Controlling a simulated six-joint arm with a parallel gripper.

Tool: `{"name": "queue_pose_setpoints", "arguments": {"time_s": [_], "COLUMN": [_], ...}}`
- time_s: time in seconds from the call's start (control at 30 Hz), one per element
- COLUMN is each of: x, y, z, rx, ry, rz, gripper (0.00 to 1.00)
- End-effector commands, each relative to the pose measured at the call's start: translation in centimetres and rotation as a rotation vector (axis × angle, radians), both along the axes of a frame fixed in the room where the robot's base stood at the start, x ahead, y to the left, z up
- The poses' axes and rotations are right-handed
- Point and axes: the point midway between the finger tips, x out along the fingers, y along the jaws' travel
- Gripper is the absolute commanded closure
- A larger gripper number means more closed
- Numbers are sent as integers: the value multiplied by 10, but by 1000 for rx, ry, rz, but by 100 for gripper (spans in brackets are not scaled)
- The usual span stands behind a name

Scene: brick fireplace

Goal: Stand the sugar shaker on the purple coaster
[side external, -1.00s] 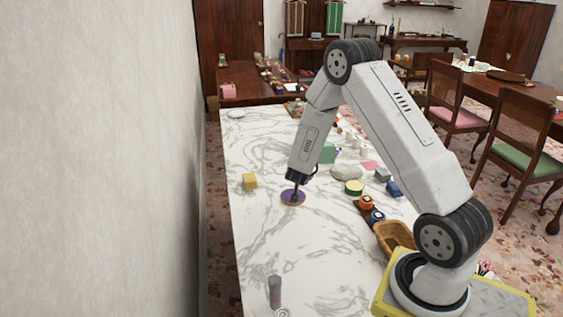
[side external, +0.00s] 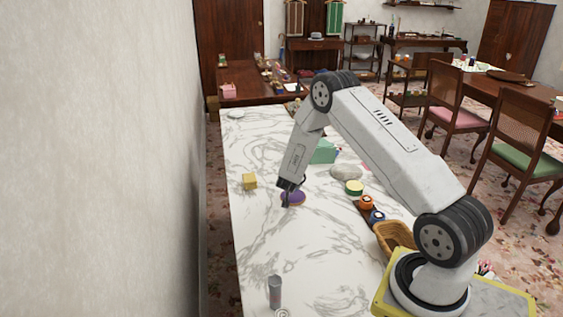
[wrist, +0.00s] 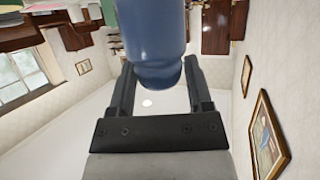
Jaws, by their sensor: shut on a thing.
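The round purple coaster (side external: 298,199) lies on the white marble counter in the side view, partly covered by my gripper (side external: 287,190).
A yellow block (side external: 249,181) lies left of the coaster. A grey cylinder (side external: 275,291) stands at the front. To the right are a green-yellow round tin (side external: 354,187), a grey stone (side external: 345,172) and a wicker basket (side external: 394,238).

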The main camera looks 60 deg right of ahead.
Motion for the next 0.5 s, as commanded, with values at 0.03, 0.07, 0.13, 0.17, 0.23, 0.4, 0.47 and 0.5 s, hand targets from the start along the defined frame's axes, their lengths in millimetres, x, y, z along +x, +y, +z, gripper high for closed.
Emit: {"name": "queue_pose_setpoints", "arguments": {"time_s": [0.03, 0.07, 0.13, 0.17, 0.23, 0.4, 0.47, 0.5], "x": [2, 2, 2, 2, 2, 2, 2, 2], "y": [-1, -2, -1, -1, -1, -1, -1, -1], "z": [-3, -6, -14, -17, -24, -32, -33, -33], "rx": [0, 0, 0, 1, 0, -1, -1, -1], "ry": [0, 0, 2, 4, 1, 0, -2, -2], "rz": [-1, -1, 0, 0, 0, 0, 0, 0], "gripper": [100, 100, 100, 100, 100, 100, 100, 100]}}
